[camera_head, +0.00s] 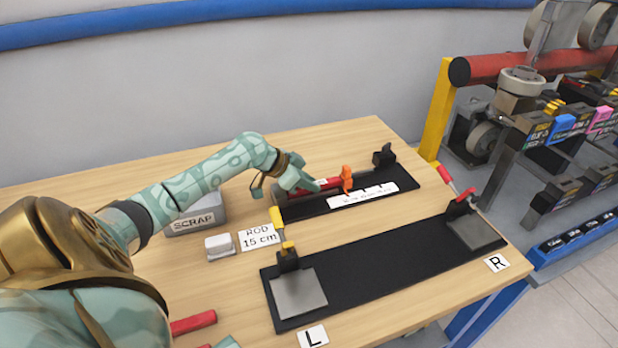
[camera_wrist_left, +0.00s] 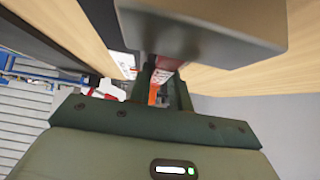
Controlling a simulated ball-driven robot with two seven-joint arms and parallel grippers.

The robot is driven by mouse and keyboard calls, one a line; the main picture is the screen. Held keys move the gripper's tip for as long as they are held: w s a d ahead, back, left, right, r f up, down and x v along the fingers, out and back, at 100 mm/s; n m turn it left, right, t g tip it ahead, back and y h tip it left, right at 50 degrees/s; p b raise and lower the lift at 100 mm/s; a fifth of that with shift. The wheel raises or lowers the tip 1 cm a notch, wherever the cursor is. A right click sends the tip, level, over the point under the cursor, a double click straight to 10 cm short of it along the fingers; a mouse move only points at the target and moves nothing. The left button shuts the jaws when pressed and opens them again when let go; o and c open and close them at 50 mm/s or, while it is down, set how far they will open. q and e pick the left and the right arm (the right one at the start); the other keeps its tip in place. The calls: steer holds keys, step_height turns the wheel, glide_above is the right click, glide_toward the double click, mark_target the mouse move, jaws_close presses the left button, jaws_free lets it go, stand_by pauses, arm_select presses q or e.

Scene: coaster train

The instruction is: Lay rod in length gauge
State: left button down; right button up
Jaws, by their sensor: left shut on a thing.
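The length gauge (camera_head: 310,209) is a black plate at the back of the table with a white scale strip (camera_head: 362,195), an orange slider (camera_head: 346,178) and a dark end block (camera_head: 384,156). A red rod (camera_head: 328,183) lies low along the gauge, close to the slider. My left gripper (camera_head: 296,184) is shut on it over the gauge's left part. In the left wrist view the red rod (camera_wrist_left: 165,62) shows between the fingers, with the orange slider (camera_wrist_left: 153,92) beyond. Whether the rod touches the gauge is unclear. My right gripper is not in view.
A long black fixture (camera_head: 375,269) with clamps and L and R labels lies in front. A grey SCRAP bin (camera_head: 197,214), a small pale block (camera_head: 220,246) and a "ROD 15 cm" card (camera_head: 259,238) stand left. Another red rod (camera_head: 193,323) lies at the front left.

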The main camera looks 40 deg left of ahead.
arm_select(q)
steer(key=c, duration=1.4)
jaws_free()
steer(key=shift+s+d+f, duration=0.1)
steer(key=shift+s+f, duration=0.1)
steer(key=shift+f, duration=0.2)
steer(key=shift+o, duration=0.5)
steer(key=shift+w+r, duration=0.1)
steer(key=shift+r, duration=0.3)
steer(key=p+v, duration=0.1)
steer(key=v, duration=0.3)
steer(key=p+v, duration=0.2)
steer(key=v, duration=0.2)
steer(key=p+v, duration=0.1)
steer(key=v, duration=0.3)
steer(key=shift+w+r, duration=0.15)
steer(key=shift+r, duration=0.3)
